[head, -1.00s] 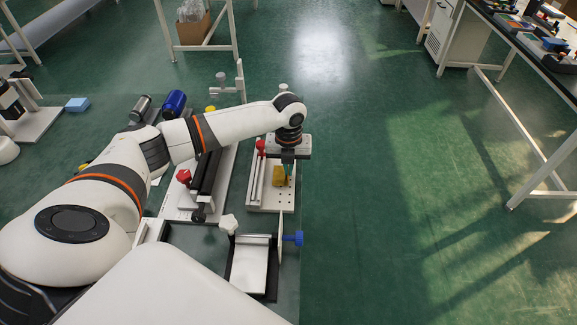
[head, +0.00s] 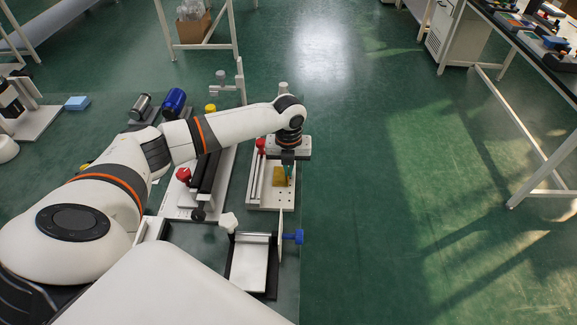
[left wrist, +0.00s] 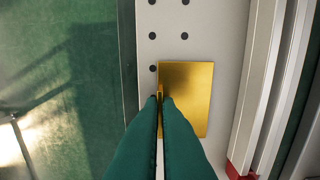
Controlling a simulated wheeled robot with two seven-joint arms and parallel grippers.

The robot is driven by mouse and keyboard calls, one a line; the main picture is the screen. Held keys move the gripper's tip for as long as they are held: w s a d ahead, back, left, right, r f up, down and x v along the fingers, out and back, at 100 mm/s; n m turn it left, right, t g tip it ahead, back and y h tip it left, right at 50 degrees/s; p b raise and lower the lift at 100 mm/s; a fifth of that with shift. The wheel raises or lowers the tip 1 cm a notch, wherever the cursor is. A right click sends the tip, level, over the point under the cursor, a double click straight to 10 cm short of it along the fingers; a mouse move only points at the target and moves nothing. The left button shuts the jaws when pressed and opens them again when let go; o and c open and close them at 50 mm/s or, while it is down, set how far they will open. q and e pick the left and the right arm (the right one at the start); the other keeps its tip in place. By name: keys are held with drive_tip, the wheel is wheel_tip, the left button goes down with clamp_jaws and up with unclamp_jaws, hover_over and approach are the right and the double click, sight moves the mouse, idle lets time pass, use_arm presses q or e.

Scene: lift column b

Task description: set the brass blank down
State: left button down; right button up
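The brass blank (head: 279,176) is at the white perforated plate (head: 258,198) of a fixture in the head view. In the left wrist view the blank (left wrist: 192,92) is a gold rectangle over that plate, close to its left edge. My left gripper (head: 288,172) points down at the blank. Its green fingertips (left wrist: 163,98) are close together at the blank's left side, with a thin gold strip between them. The fingers cover the blank's lower left part. Whether its underside fully touches the plate is hard to tell. My right gripper is not in view.
A red-knobbed rail (head: 261,146) runs along the plate's left side. A black-railed fixture (head: 208,172) stands further left. A silver tray with a blue knob (head: 292,237) is nearer. Open green floor (head: 350,200) lies to the right.

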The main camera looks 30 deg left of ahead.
use_arm(q)
drive_tip(key=c, duration=1.6)
unclamp_jaws()
drive_tip(key=shift+r, duration=0.1)
wheel_tip(320, 180, up, 12)
drive_tip(key=shift+f, duration=0.1)
